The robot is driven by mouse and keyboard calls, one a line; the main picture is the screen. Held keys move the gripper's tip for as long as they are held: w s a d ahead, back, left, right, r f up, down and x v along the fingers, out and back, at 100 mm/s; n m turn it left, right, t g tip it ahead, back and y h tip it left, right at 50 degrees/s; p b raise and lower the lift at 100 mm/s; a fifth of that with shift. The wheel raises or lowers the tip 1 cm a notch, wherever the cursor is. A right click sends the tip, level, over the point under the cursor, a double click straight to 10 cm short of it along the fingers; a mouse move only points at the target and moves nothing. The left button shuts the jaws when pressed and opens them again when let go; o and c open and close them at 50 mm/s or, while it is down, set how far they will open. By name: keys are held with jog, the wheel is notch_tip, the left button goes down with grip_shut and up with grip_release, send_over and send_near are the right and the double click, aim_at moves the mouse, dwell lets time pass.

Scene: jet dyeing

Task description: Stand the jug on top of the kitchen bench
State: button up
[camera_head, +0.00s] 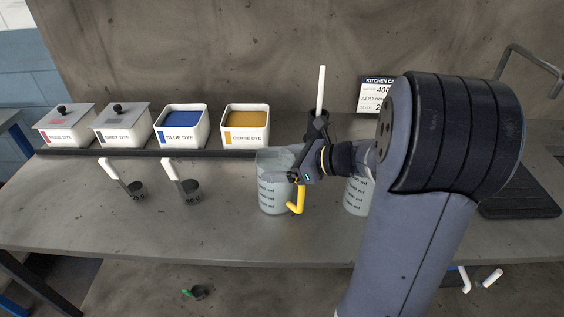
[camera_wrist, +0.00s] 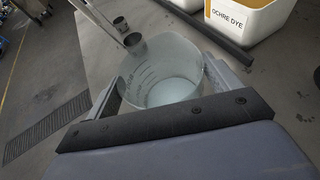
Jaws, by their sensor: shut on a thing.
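A clear jug (camera_head: 270,190) with dark markings is over the front middle of the grey kitchen bench (camera_head: 220,230). It looks upright, its base at or very near the bench top; I cannot tell whether it touches. My gripper (camera_head: 294,172) reaches it from the right and is shut on it. In the wrist view the jug (camera_wrist: 165,75) sits between my two fingers, its open mouth facing the camera and its inside showing no clear contents. A yellow bent piece (camera_head: 298,200) shows at the jug's right side.
Several dye tubs line the back, including blue (camera_head: 181,125) and ochre (camera_head: 246,125). Two ladles (camera_head: 188,190) (camera_head: 134,188) lie left of the jug. Another marked container (camera_head: 357,196) is partly hidden behind my arm. A dark holder (camera_head: 317,127) with a white stick stands behind. The front left bench is clear.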

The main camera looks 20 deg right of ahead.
jog(key=o, duration=1.6)
jog(key=shift+f, duration=0.15)
jog(key=shift+o, duration=0.2)
jog(key=v, duration=1.2)
